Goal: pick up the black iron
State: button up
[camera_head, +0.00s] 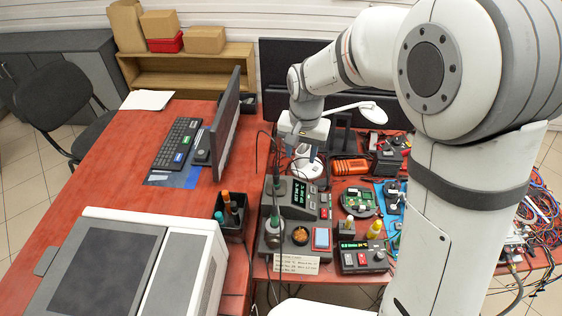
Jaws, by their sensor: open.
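My gripper (302,137) is open and empty, pointing down above the back part of the red workbench (234,283). A soldering station (298,193) with a lit display stands on the bench, in front of my gripper. An iron-like handle (274,217) stands upright in a holder at the station's front left. It looks dark grey, and I cannot tell for sure that it is the black iron. My gripper is apart from it, behind and above it. A thin dark cable loops up beside the station.
A black pen cup (232,225), a monitor (225,118) and a keyboard (178,143) are to the left.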

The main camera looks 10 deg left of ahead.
send_over(276, 174)
jog(key=shift+g, duration=0.3)
notch_tip(276, 174, down, 6)
jog(key=shift+w+r, duration=0.1)
jog(key=shift+w, duration=0.05)
jog(key=shift+w+a+f+p, duration=0.1)
jog(key=shift+f+p, duration=1.25)
jog(key=shift+f, duration=2.5)
jog(key=shift+c, duration=0.5)
grip_shut()
